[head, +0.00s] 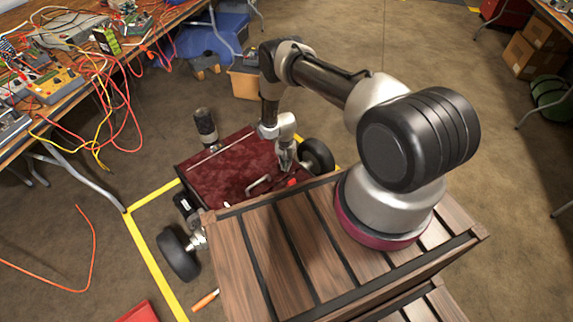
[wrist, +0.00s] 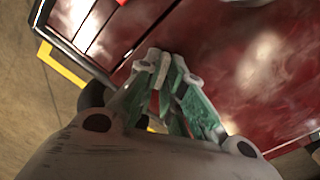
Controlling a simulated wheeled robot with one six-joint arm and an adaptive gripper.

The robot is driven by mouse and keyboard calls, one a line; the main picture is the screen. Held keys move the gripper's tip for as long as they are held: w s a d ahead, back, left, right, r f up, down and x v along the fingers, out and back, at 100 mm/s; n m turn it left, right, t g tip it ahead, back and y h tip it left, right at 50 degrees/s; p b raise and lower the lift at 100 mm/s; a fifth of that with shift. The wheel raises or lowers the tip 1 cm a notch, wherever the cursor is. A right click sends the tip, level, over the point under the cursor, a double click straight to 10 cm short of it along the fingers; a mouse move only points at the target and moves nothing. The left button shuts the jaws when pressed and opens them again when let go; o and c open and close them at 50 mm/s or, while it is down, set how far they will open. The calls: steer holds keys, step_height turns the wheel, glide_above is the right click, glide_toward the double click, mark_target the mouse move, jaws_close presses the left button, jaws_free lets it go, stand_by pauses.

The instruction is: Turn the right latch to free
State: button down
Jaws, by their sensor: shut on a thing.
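A dark red vehicle body (head: 215,172) stands on wheels in front of me, with a pale handle (head: 258,186) on its panel. My gripper (head: 291,170) points down at the right part of this panel. A small bright red piece, which looks like the right latch (head: 292,183), shows right at its fingertips. In the wrist view my gripper (wrist: 161,68) has its fingers close together over the glossy red panel (wrist: 225,50). It is shut on the latch, which the fingers mostly hide there. The latch's exact angle cannot be told. Another bright red piece (wrist: 122,2) shows at the top edge.
Black wheels (head: 180,253) stick out at the vehicle's sides, and a dark upright cylinder (head: 206,128) stands at its far side. Yellow tape (head: 148,255) marks the floor. A cluttered bench (head: 60,90) with hanging cables is at the left. A slatted wooden deck (head: 290,240) is nearest me.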

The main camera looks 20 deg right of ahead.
steer(key=n, duration=0.6)
steer(key=shift+w+a, duration=0.1)
steer(key=n, duration=0.6)
steer(key=shift+a, duration=0.1)
stand_by(0.4)
steer(key=c, duration=1.5)
jaws_free()
steer(key=shift+c, duration=0.2)
step_height(320, 180, up, 12)
steer(key=shift+w, duration=0.15)
steer(key=shift+a, duration=0.1)
